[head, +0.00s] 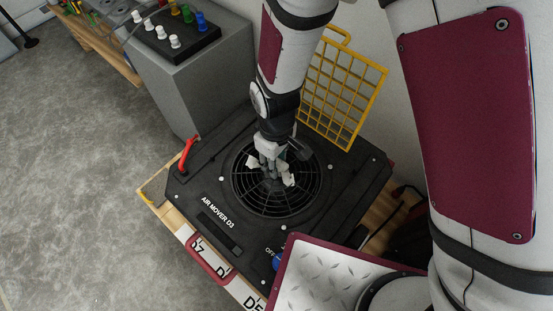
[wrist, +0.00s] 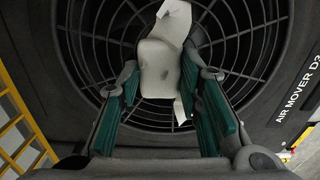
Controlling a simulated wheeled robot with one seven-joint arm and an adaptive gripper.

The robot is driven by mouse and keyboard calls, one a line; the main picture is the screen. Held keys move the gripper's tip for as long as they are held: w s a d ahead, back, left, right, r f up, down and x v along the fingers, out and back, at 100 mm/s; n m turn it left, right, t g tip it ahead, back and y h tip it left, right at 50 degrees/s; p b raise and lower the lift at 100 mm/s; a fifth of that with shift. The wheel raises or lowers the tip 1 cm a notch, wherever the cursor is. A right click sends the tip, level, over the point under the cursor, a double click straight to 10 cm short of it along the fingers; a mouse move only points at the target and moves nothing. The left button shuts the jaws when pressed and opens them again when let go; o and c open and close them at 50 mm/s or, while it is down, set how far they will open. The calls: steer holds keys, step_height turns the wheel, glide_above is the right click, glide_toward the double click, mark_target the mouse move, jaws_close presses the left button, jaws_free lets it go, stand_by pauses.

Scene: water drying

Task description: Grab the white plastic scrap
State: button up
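The white plastic scrap (wrist: 160,62) is a crumpled, bent piece on the round black grille of the air mover (head: 212,200). In the head view the scrap (head: 288,180) shows in part on both sides of my gripper (head: 271,170), which hides its middle. In the wrist view my gripper (wrist: 161,85) is open, its green-padded fingers on either side of the scrap. A gap shows on the left side; the right finger is close to the scrap's lower strip, and I cannot tell if they touch.
The air mover sits on a wooden pallet (head: 152,197). A yellow wire guard (head: 345,90) stands upright behind it, and a red handle (head: 187,155) rises at its left. A grey cabinet (head: 195,75) with coloured knobs is at the back left. Open floor lies left.

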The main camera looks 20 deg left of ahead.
stand_by(0.4)
steer(key=shift+r, duration=0.8)
step_height(320, 180, up, 2)
steer(key=shift+r, duration=0.1)
steer(key=s+d, duration=0.2)
steer(key=s, duration=0.2)
steer(key=s+d+r+p, duration=0.1)
steer(key=s+d, duration=0.1)
steer(key=s, duration=0.2)
steer(key=s+d+p, duration=0.1)
steer(key=s+d, duration=0.1)
steer(key=s, duration=0.2)
steer(key=shift+s+d+r, duration=0.15)
steer(key=shift+d+r, duration=0.05)
steer(key=shift+d, duration=0.1)
steer(key=s+d+p, duration=0.1)
steer(key=p, duration=0.2)
steer(key=shift+s, duration=0.25)
steer(key=shift+s+p, duration=0.15)
steer(key=shift+p, duration=0.25)
